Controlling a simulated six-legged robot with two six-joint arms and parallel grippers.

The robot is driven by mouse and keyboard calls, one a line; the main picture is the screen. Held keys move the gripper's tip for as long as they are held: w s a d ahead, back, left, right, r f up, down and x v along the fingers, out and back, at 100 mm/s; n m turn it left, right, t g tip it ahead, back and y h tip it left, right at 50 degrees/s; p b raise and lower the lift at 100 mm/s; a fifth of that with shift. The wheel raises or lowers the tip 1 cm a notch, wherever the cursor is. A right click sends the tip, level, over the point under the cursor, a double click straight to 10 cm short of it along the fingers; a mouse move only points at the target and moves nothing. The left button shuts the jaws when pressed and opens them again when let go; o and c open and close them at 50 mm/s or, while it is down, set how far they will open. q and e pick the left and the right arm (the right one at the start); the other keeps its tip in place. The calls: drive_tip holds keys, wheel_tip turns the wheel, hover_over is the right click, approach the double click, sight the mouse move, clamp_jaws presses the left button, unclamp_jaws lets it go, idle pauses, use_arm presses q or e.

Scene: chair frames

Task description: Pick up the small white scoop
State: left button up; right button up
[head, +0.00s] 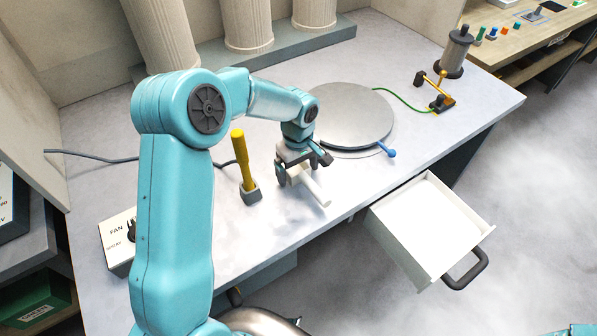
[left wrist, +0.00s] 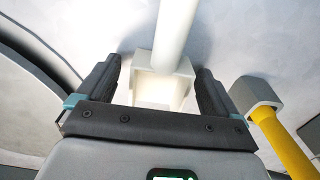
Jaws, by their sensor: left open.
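The small white scoop (head: 318,192) lies on the grey worktop in the head view, its round handle pointing toward the front edge. In the left wrist view the scoop (left wrist: 174,38) shows a square, hollow box end with the handle running away from it. My left gripper (head: 305,169) is open above the scoop and partly hides its box end. In the left wrist view the box end sits between the two dark fingers, with gaps at both sides. My right gripper is not in view.
A round grey plate (head: 350,112) with a blue knob lies behind right. An open white drawer (head: 430,225) juts from the front edge. A fan box (head: 117,240) is at left.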

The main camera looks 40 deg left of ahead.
use_arm(q)
drive_tip(key=shift+w+f, duration=0.1)
drive_tip(key=shift+f, duration=0.1)
drive_tip(key=shift+s+r, duration=0.15)
drive_tip(key=shift+s, duration=0.1)
drive_tip(key=shift+c, duration=0.3)
drive_tip(key=shift+w, duration=0.1)
drive_tip(key=c, duration=1.1)
